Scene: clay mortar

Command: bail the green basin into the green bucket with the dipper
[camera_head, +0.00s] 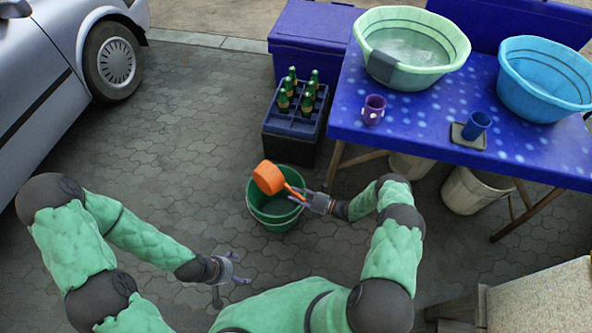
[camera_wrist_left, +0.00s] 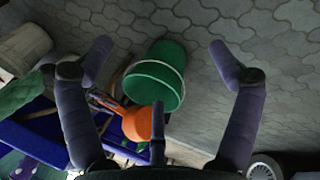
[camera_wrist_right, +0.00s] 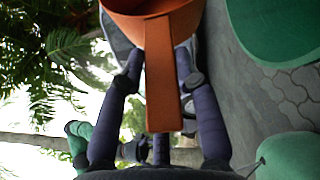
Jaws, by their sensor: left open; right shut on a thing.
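The green basin (camera_head: 413,30) stands on the blue table and holds some clear water; a grey cloth-like piece hangs over its front rim. The green bucket (camera_head: 273,222) stands on the paving; it also shows in the left wrist view (camera_wrist_left: 155,72). The orange dipper (camera_head: 268,177) is tilted over the bucket's back rim, its inside hidden in the head view. My right gripper (camera_head: 305,197) is shut on the dipper's handle, which also shows in the right wrist view (camera_wrist_right: 163,80). My left gripper (camera_head: 232,270) is open and empty, low at left of the bucket.
The blue table (camera_head: 350,115) also bears a blue basin (camera_head: 545,80), a purple mug (camera_head: 373,109) and a blue cup (camera_head: 476,126) on a dark mat. A bottle crate (camera_head: 292,130) stands behind the bucket. A car (camera_head: 60,60) is at left. The paving between is clear.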

